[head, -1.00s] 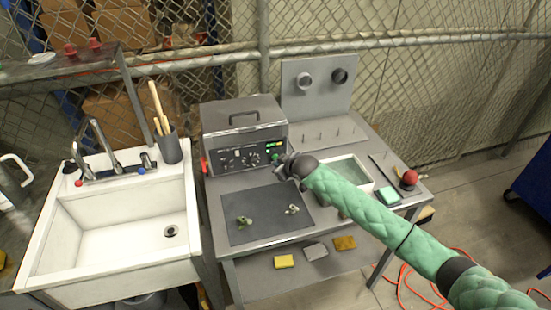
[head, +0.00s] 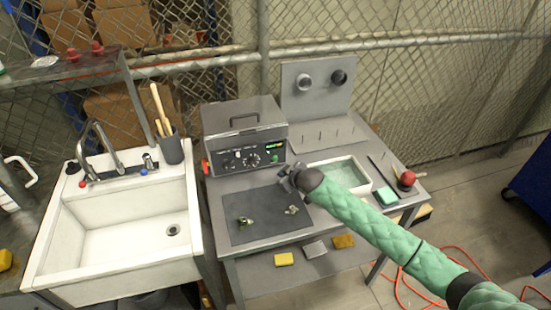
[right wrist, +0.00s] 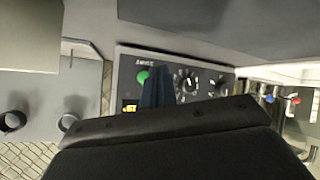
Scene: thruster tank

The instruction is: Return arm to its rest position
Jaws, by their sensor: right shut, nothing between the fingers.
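My right arm, in a quilted green sleeve, comes in from the lower right in the head view. Its gripper (head: 287,181) is shut and empty. It hangs above the table, over the right edge of the dark mat (head: 262,226) and just in front of the ultrasonic cleaner (head: 243,137). In the right wrist view the cleaner's control panel, with a green button (right wrist: 143,76) and black knobs, lies beyond the dark finger (right wrist: 157,88). My left gripper is not in view.
Two small metal parts (head: 245,220) lie on the mat. A water-filled tray (head: 345,176), a green sponge (head: 387,196) and a red knob (head: 407,178) are to the right. A white sink (head: 120,232) stands left. Upright pegs (head: 320,136) line the table's back.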

